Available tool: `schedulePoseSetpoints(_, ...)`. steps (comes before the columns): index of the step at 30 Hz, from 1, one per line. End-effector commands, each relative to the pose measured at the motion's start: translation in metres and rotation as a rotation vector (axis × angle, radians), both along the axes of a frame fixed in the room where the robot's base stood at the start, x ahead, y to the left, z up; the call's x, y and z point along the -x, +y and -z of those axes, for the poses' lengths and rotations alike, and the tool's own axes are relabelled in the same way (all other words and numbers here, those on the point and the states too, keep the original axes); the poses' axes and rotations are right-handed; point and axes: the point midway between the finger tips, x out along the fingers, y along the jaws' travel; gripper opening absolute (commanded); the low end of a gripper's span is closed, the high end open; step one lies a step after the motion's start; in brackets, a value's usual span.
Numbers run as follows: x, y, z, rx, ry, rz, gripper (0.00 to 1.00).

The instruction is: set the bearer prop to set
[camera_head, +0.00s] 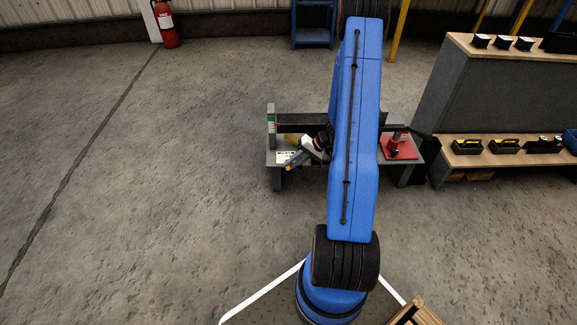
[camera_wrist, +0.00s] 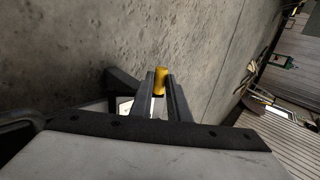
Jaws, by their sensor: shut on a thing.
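My gripper (camera_wrist: 161,92) is shut on a yellow cylindrical grip (camera_wrist: 161,78), which stands between its two dark fingers. The grip looks like the handle of the bearer prop; the rest of the prop is hidden, and I cannot tell its setting. In the head view a small yellow end (camera_head: 288,168) shows beside my gripper (camera_head: 294,160), low over the left part of a grey bench (camera_head: 276,183). A dark horizontal beam (camera_head: 296,122) runs behind from a grey upright post (camera_head: 271,138) with a green and red label. My blue arm hides the bench's middle.
A white card with dark marks (camera_head: 284,157) lies on the bench's left. A red device (camera_head: 400,148) stands at its right end. A shelf unit (camera_head: 470,95) with black and yellow items stands to the right. The floor (camera_head: 150,180) at left is clear.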

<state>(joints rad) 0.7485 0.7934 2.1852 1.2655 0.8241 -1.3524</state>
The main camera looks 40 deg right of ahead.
Motion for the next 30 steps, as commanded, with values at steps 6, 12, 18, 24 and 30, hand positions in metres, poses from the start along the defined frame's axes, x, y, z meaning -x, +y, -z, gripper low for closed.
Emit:
schedulePoseSetpoints(6, 0.009, -0.013, -0.005, -0.169, -0.112, 0.005, 0.00)
schedulePoseSetpoints(12, 0.015, -0.022, -0.009, -0.309, -0.207, 0.003, 0.00)
schedulePoseSetpoints(18, 0.020, -0.030, -0.010, -0.416, -0.280, 0.001, 0.00)
schedulePoseSetpoints(24, 0.024, -0.034, -0.011, -0.484, -0.324, -0.001, 0.00)
schedulePoseSetpoints(30, 0.025, -0.036, -0.012, -0.513, -0.345, -0.001, 0.00)
